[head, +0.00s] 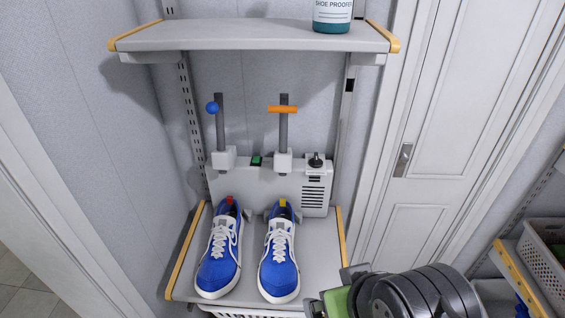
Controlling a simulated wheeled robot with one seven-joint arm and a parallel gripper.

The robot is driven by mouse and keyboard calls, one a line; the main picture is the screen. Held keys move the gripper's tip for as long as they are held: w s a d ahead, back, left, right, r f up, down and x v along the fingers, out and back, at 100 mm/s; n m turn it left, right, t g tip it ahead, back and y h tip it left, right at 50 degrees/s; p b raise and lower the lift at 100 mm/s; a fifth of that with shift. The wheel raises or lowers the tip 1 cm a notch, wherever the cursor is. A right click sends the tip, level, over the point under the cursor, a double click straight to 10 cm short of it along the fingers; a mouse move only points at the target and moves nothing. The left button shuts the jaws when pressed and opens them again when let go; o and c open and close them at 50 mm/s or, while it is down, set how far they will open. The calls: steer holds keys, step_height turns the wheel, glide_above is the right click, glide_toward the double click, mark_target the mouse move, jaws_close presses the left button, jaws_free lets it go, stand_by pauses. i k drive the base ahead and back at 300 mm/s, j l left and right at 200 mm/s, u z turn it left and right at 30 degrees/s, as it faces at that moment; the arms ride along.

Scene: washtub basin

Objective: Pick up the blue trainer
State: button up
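Two blue trainers with white laces and white soles sit side by side on the lower shelf, toes toward me. The left blue trainer (219,256) has a red tab at its heel. The right blue trainer (279,259) has a yellow tab. My gripper (329,303) seems to be the green and grey part at the bottom edge, right of the right trainer and apart from it. It is partly cut off by the frame and my dark arm, so its fingers cannot be made out.
Behind the trainers stands a grey dryer unit (263,188) with two upright posts, one with a blue ball, one with an orange bar. An upper shelf (250,36) holds a shoe proofer bottle (332,14). A door (440,130) and a basket (548,252) are at right.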

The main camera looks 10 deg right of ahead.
mark_target(278, 280)
steer(key=i+j, duration=0.1)
steer(key=j, duration=1.4)
steer(key=i, duration=0.05)
